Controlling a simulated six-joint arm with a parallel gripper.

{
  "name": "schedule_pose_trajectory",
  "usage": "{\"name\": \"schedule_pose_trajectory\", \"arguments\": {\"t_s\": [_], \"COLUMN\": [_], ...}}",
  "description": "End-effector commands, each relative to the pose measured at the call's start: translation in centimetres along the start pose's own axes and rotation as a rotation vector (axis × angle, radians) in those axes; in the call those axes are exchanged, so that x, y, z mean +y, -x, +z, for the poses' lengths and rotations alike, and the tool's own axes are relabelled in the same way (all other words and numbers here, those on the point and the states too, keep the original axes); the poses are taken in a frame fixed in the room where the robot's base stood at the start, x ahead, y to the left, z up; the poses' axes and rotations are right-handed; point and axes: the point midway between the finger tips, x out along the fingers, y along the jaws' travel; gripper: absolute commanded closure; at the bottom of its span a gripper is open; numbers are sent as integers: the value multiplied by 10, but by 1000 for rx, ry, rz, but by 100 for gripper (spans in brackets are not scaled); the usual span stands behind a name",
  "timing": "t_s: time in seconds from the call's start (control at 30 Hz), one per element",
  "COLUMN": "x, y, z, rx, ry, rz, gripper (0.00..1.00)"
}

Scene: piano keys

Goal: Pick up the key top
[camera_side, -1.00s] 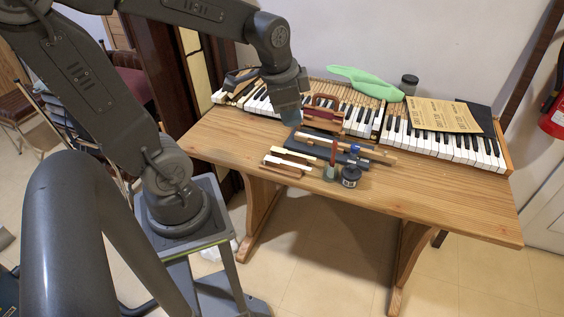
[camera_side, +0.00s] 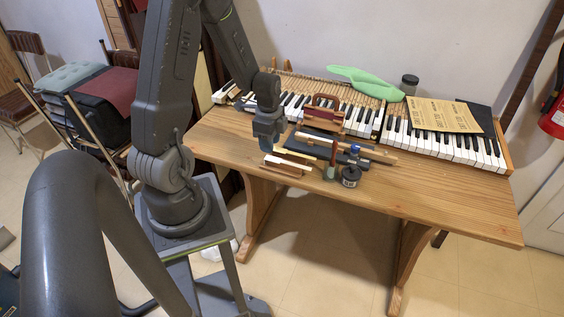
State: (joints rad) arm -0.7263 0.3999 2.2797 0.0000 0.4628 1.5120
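The key top is too small to single out for certain. A narrow pale strip (camera_side: 293,162) lies along a low reddish-brown wooden block (camera_side: 283,169) near the table's front left edge, and may be it. My gripper (camera_side: 267,148) points down just behind the block's left end. It hides part of the table and tools behind it. Its fingers are dark and seen from one side, so I cannot tell their gap. I see nothing held in it.
A dark mat (camera_side: 318,148) with sticks and tools lies right of my gripper. A dark jar (camera_side: 350,176) stands at the front. The table (camera_side: 440,192) is clear at front right.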

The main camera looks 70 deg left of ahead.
Motion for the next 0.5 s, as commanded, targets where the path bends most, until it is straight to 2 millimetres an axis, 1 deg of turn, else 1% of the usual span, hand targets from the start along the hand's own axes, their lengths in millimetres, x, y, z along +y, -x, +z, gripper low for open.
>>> {"name": "schedule_pose_trajectory", "arguments": {"t_s": [0.03, 0.27, 0.5], "x": [1, 0, -3], "y": [-7, -21, -55], "z": [0, 0, 2], "rx": [0, 0, 0], "ry": [0, 1, 1], "rz": [4, 1, 3], "gripper": [63, 63, 63]}}
